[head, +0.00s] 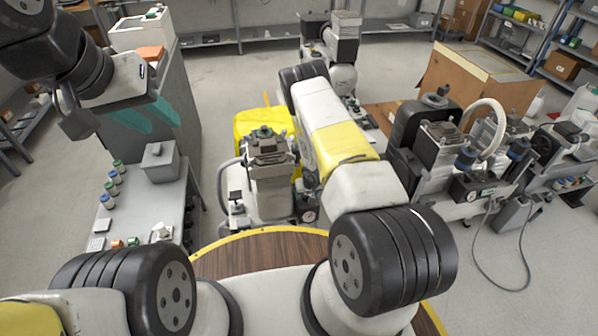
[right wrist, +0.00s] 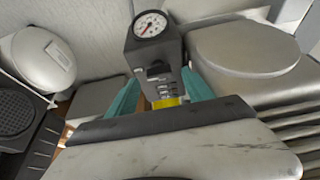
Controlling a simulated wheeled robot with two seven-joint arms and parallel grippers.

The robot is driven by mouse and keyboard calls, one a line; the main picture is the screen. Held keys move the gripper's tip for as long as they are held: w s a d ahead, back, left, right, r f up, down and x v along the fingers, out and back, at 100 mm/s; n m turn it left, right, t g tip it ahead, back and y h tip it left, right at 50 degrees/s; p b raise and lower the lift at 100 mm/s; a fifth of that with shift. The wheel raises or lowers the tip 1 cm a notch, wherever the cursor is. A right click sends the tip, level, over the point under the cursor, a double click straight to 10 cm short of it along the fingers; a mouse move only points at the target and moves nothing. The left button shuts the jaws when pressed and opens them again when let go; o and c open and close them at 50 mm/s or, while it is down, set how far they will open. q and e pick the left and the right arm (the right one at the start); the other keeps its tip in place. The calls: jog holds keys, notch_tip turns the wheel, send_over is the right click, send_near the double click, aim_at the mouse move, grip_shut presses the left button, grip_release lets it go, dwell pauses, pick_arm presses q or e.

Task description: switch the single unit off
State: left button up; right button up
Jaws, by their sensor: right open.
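A compressor (head: 265,170) with a grey ribbed head stands just beyond my wooden-topped base, and I take it to be the single unit. A small round gauge (head: 309,215) shows low on its right side. In the right wrist view a dark switch box (right wrist: 150,62) with a white-faced gauge (right wrist: 150,25) stands between the teal fingers of my right gripper (right wrist: 163,92). The gripper is open, and contact with the box cannot be told. My right arm hides this gripper in the head view. My left gripper (head: 147,115) is open and empty above the left bench.
The grey bench (head: 140,215) at left bears small jars (head: 112,177) and a grey box (head: 160,161). A yellow thing (head: 258,121) is behind the compressor. Larger machines (head: 445,150) and a trailing cable (head: 500,285) are at right.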

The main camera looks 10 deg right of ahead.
jog(key=shift+x, duration=0.95)
grip_shut()
